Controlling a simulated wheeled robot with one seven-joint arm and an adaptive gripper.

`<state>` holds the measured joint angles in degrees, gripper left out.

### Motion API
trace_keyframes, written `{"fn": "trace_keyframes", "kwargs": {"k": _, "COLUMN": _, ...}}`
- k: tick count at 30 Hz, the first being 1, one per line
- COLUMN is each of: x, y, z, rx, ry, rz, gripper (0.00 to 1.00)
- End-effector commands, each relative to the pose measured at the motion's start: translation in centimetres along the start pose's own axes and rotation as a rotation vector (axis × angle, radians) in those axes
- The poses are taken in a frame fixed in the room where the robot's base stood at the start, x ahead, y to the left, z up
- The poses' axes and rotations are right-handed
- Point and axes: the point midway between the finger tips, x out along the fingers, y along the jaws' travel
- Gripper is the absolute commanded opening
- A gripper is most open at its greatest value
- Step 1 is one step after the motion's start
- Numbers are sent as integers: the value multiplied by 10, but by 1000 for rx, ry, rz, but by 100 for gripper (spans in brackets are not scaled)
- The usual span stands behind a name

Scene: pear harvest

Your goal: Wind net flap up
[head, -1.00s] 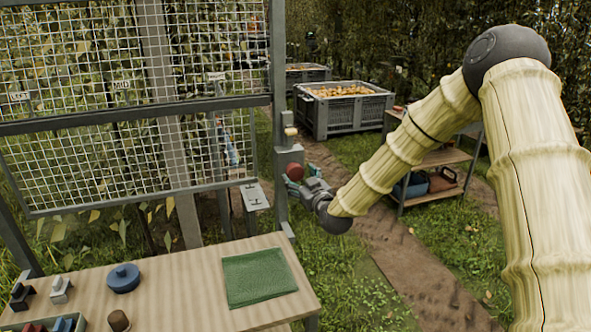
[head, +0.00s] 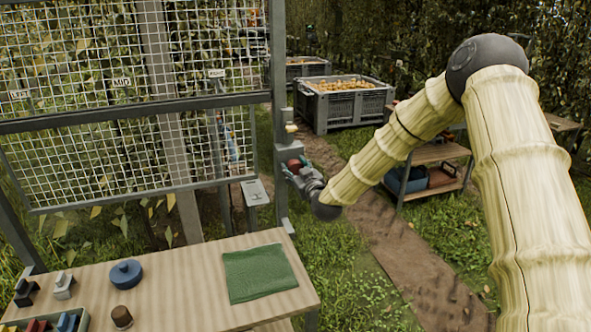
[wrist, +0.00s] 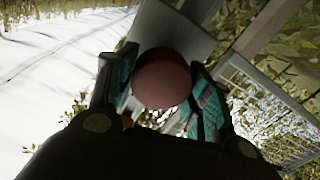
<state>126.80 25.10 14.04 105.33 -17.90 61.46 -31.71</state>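The net flap (head: 105,162) is the lower framed mesh panel in the head view, hanging below the grey crossbar. A grey winder unit (head: 288,142) is on the right upright post, with a round red knob (head: 296,163) low on it. My gripper (head: 299,165) is at this knob, reaching in from the right. In the wrist view the red knob (wrist: 163,79) sits between the two teal-padded fingers of my gripper (wrist: 163,82). The pads lie close against both its sides, and the gripper looks shut on it. The crank arm behind the knob is mostly hidden.
A grey crate of pears (head: 343,104) and a wooden shelf (head: 438,153) are behind.

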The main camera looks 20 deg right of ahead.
Motion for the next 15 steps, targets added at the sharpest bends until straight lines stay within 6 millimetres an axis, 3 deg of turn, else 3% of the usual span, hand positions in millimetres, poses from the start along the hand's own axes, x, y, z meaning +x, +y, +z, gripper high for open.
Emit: {"fn": "trace_keyframes", "kwargs": {"k": 15, "x": 0, "y": 1, "z": 1, "rx": 91, "ry": 6, "rz": 3, "gripper": 27}}
